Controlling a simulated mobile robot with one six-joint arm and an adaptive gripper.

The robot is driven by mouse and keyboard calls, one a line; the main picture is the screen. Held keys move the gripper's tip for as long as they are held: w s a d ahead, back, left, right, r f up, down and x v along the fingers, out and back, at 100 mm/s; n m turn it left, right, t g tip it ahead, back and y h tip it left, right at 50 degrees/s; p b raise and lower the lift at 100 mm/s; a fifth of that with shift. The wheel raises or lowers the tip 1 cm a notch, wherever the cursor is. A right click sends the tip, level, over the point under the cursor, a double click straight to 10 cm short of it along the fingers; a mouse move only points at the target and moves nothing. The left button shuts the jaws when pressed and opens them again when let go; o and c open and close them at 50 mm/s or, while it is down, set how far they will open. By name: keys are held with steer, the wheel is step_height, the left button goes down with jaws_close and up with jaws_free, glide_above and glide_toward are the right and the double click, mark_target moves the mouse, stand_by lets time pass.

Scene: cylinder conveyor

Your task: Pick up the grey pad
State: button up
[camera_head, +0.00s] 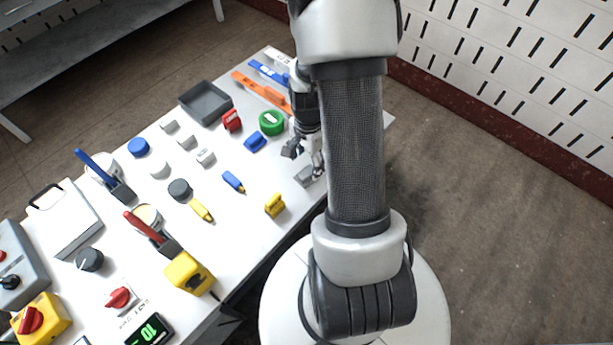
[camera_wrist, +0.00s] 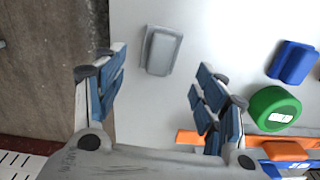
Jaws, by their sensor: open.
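The grey pad (camera_wrist: 162,50) is a small rounded block lying on the white table. In the wrist view it sits just ahead of my gripper (camera_wrist: 157,78), in the space between the two fingers and beyond their tips. My gripper is open and empty, with blue-padded fingers on either side. In the head view my gripper (camera_head: 303,153) hangs over the table's right part, near its edge. A light grey piece by the fingertips there appears to be the pad, partly hidden by them.
In the head view, a yellow block (camera_head: 275,205) lies nearby. A dark grey tray (camera_head: 183,99) stands farther back.

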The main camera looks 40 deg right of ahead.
mark_target(307, 172)
steer(key=f, duration=0.1)
steer(key=f+b, duration=0.1)
steer(key=f, duration=0.1)
steer(key=f+b, duration=0.1)
steer(key=f, duration=0.1)
steer(key=shift+a+f, duration=0.15)
steer(key=shift+a, duration=0.2)
steer(key=c, duration=1.1)
steer(key=shift+o, duration=0.2)
steer(key=shift+r, duration=0.2)
step_height(307, 172, up, 20)
steer(key=p, duration=0.6)
steer(key=shift+p, duration=0.3)
steer(key=shift+f, duration=0.1)
